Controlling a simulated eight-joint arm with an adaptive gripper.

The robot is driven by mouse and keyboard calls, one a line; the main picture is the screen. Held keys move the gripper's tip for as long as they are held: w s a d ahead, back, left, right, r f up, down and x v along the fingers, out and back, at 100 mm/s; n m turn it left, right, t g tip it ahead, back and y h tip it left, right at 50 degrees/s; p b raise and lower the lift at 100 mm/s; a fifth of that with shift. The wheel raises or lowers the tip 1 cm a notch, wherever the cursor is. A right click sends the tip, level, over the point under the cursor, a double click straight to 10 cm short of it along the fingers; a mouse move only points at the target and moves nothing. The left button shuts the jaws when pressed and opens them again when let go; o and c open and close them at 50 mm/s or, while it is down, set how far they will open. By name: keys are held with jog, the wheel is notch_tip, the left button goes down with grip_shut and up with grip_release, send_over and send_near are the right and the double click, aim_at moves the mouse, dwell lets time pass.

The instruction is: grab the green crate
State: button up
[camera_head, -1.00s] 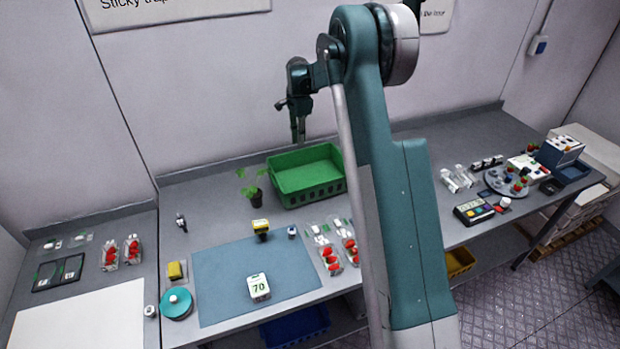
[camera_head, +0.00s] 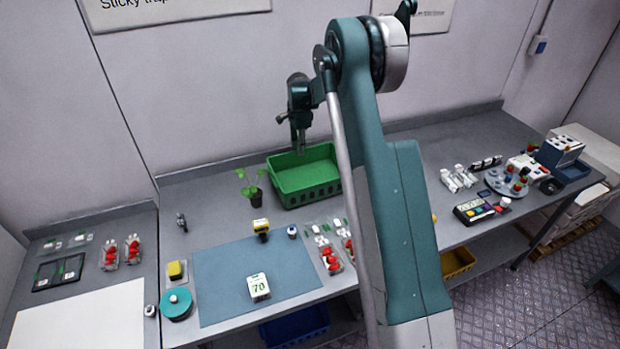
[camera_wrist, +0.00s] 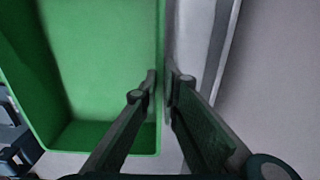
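The green crate (camera_head: 306,181) is an open-topped bin with slotted sides. It stands upright at the back of the bench in the head view. My gripper (camera_head: 299,151) points down at its back rim. In the wrist view the crate (camera_wrist: 95,70) fills the left side, with its floor and walls visible. My gripper's fingers (camera_wrist: 162,78) are a narrow gap apart. One finger is over the crate's inside and the other is outside, with the rim line between them. No grip on the wall shows, and I cannot tell whether the tips are below the rim.
A small potted plant (camera_head: 254,190) stands just left of the crate. Berry punnets (camera_head: 331,258) lie in front, beside a blue mat (camera_head: 222,270) with a labelled block (camera_head: 258,287). The wall is close behind the crate.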

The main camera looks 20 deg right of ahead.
aim_at(300, 166)
jog(key=shift+f, duration=0.6)
jog(key=shift+f, duration=0.1)
jog(key=shift+s+f, duration=0.1)
jog(key=shift+f, duration=2.4)
grip_shut()
jog(key=shift+r, duration=0.15)
jog(key=shift+r, duration=4.9)
